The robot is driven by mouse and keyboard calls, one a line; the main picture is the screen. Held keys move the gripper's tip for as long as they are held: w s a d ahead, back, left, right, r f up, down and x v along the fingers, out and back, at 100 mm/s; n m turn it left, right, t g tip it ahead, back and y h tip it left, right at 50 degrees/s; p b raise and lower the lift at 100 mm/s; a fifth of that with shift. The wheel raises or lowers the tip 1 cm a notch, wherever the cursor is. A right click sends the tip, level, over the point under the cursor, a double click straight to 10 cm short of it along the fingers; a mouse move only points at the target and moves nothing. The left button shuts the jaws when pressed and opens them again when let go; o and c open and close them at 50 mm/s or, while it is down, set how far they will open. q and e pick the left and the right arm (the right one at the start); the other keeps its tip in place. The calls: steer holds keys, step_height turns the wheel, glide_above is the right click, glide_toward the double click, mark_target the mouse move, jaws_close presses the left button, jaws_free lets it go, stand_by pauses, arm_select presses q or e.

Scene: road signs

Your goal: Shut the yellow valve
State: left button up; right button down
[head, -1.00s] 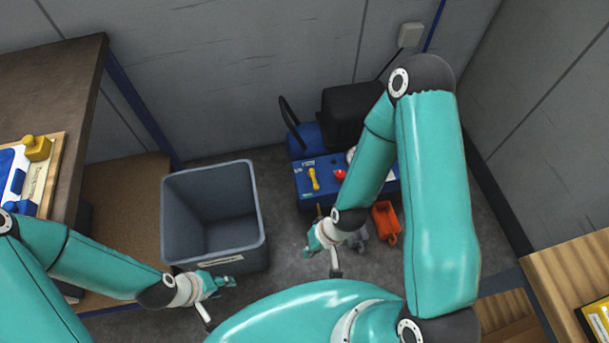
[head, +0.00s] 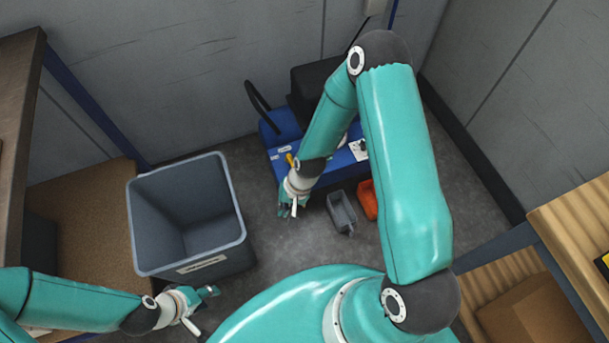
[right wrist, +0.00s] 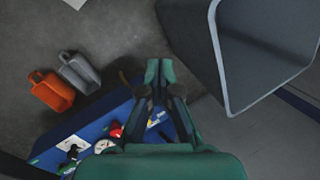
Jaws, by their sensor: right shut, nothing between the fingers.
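The yellow valve (head: 291,160) is on the left part of the top of the blue machine (head: 275,133) in the head view. My right wrist partly hides it. My right gripper (head: 287,209) points down past the machine's front edge, near the valve, with its fingers shut and empty. In the right wrist view, my right gripper's fingertips (right wrist: 160,70) are close together. A bit of yellow shows beside the fingers there, too small to tell the handle's angle. My left gripper (head: 209,291) hangs in front of the grey bin, apart from the machine; its fingers are too small to judge.
A grey open bin (head: 238,205) stands left of the machine. A grey scoop (head: 341,212) and an orange scoop (head: 367,200) lie on the floor before the machine. In the right wrist view, a red knob (right wrist: 116,131) and a round white gauge (right wrist: 103,146) are on the machine.

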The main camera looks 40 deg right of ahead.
steer(key=w+d+f+m+b, duration=0.4)
steer(key=w+d+f+b, duration=0.2)
steer(key=w+f+b, duration=0.15)
arm_select(q)
step_height(320, 180, down, 27)
steer(key=b, duration=1.6)
arm_select(e)
steer(key=w+d+f+m, duration=0.2)
steer(key=w+d+m, duration=0.2)
steer(key=d, duration=0.6)
steer(key=w+d+f+m, duration=0.3)
steer(key=d+m, duration=0.4)
steer(key=d, duration=0.3)
steer(key=shift+w+f+m+t+h, duration=0.3)
steer(key=shift+w+m+h, duration=0.1)
steer(key=shift+w, duration=0.3)
